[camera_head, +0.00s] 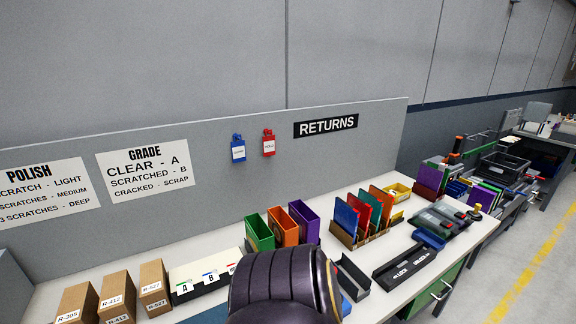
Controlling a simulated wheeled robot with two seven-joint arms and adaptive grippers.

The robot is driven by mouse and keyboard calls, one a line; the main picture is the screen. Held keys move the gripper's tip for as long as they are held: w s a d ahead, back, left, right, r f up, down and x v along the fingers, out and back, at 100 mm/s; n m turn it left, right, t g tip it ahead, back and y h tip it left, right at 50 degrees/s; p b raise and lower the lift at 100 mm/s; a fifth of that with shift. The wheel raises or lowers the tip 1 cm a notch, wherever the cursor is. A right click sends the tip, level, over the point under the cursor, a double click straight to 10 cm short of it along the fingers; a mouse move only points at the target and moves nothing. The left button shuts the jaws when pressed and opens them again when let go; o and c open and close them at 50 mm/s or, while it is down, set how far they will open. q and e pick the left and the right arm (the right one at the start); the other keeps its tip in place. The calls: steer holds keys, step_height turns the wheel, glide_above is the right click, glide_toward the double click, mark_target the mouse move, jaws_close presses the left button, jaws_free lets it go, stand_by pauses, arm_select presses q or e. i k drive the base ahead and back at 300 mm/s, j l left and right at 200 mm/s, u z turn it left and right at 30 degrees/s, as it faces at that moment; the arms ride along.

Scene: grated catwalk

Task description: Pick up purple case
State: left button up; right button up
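Several purple things show, and I cannot tell which is the case. A purple open-topped bin (304,222) stands at the right end of a row on the white bench, beside an orange bin (283,227) and a green bin (259,233). A purple upright item (427,179) stands farther right along the bench. Another purple flat item (487,195) stands among things beyond the bench end. Neither gripper is in view. A dark rounded part, apparently my own arm, covers the bench's front middle and hides what lies behind it.
Blue, green, red and orange cases (367,216) stand in a cardboard box. Black trays (405,267) lie in front of them. Cardboard boxes (118,294) stand at the left. A grey panel with a RETURNS sign (326,125) backs the bench. Open floor (535,270) lies at the right.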

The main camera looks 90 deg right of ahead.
mark_target(430, 178)
steer(key=k+l+z, duration=0.2)
steer(key=k+l, duration=0.15)
steer(key=k+l+z, duration=0.45)
steer(key=k+l, duration=0.2)
steer(key=l, duration=0.25)
steer(key=k+l+z, duration=0.25)
steer(key=l, duration=0.25)
steer(key=k+l+z, duration=0.2)
steer(key=l, duration=0.35)
steer(key=k+l+z, duration=0.25)
steer(key=l, duration=0.3)
steer(key=l+z, duration=0.2)
steer(key=l, duration=0.4)
steer(key=k+l+z, duration=0.2)
steer(key=l, duration=0.45)
steer(key=i, duration=0.05)
